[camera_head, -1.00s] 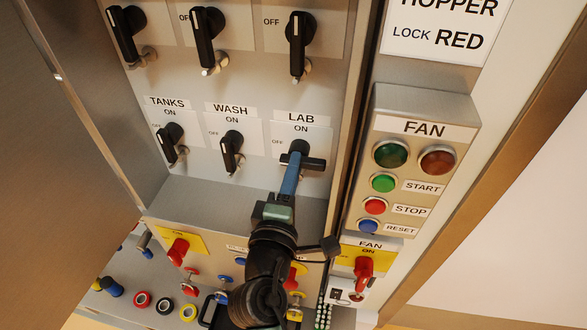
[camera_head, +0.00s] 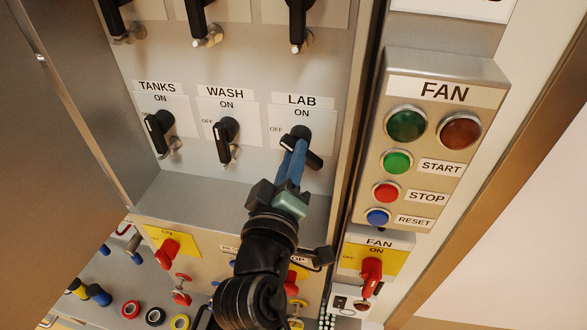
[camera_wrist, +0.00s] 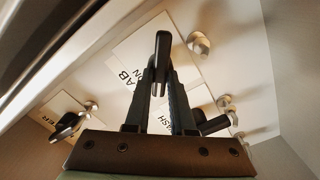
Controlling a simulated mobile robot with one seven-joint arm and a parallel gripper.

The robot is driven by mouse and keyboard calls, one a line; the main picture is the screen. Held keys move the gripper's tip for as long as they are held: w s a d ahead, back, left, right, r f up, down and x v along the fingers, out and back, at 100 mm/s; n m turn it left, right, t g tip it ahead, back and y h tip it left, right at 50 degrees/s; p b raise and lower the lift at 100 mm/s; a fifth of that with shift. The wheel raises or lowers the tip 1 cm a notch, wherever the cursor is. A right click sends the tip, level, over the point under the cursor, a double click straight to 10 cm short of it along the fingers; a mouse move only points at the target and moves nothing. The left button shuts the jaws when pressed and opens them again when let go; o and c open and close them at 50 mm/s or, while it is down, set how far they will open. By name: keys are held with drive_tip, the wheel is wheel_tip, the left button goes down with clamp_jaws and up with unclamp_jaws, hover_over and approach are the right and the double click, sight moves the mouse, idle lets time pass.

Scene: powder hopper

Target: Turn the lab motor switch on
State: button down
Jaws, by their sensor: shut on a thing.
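The lab switch (camera_head: 314,161) is a black rotary handle under the LAB label (camera_head: 302,100). Its ON mark is above and its OFF mark to the left. In the wrist view the handle (camera_wrist: 163,46) stands between the two dark fingers (camera_wrist: 158,82). The fingers hide part of the handle.
The wash switch (camera_head: 226,143) and tanks switch (camera_head: 159,135) are to the left. The fan button box (camera_head: 470,75) juts out on the right. A ledge (camera_head: 180,197) and red knobs lie below, close to my arm.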

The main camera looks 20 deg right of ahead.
drive_tip(key=shift+f+m+b, duration=0.1)
drive_tip(key=shift+m+b, duration=4.1)
drive_tip(key=shift+m, duration=0.9)
drive_tip(key=c, duration=0.8)
unclamp_jaws()
drive_tip(key=shift+o, duration=0.2)
drive_tip(key=shift+s+a, duration=0.1)
